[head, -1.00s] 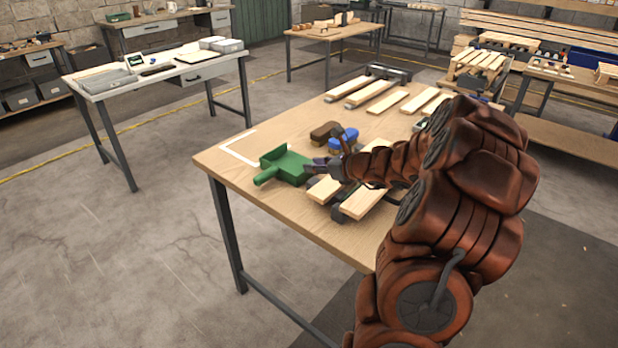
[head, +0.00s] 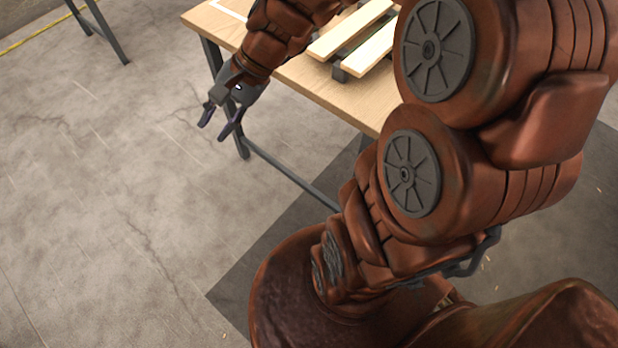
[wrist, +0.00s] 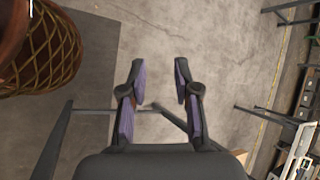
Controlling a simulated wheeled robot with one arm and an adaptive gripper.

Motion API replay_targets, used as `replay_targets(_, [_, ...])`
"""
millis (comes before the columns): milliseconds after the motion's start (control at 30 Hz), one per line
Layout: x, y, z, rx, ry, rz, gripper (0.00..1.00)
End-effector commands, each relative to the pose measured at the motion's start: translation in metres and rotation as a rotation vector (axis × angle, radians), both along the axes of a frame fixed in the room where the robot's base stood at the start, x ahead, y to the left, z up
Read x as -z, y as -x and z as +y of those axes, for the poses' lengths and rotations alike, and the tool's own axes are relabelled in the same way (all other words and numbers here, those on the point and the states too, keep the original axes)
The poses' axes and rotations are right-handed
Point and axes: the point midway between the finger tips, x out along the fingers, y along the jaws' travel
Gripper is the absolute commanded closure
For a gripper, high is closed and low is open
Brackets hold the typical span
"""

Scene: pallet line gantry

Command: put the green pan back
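The green pan is not visible in either current view; the tabletop where it lay a second ago is cut off by the frame or behind my arm. My gripper (head: 213,127) hangs past the table's near left corner, over bare floor, with its fingers pointing down. In the wrist view my gripper (wrist: 159,80) shows two spread fingers with purple pads and nothing between them. Part of a white corner marking (head: 228,10) shows on the wooden table (head: 318,85) at the top of the head view.
Pale wooden slats (head: 368,50) lie on dark supports near the table's front edge. A dark table leg (head: 213,62) and a low crossbar (head: 290,172) are close to my gripper. The concrete floor (head: 100,220) at left is clear.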

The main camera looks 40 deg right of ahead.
Motion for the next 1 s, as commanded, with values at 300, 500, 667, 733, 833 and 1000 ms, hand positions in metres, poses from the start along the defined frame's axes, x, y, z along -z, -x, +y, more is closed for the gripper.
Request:
replay_targets(300, [0.017,0.132,-0.005,-0.634,0.376,-0.037,0.69])
replay_targets(500, [0.02,0.18,-0.04,-0.902,0.547,-0.025,0.69])
replay_targets(667, [0.018,0.193,-0.057,-0.99,0.609,-0.02,0.69])
replay_targets(733, [0.018,0.195,-0.06,-1.003,0.618,-0.019,0.69])
replay_targets(833, [0.018,0.195,-0.06,-1.005,0.618,-0.018,0.69])
replay_targets(1000, [0.017,0.195,-0.06,-1.003,0.617,-0.017,0.69])
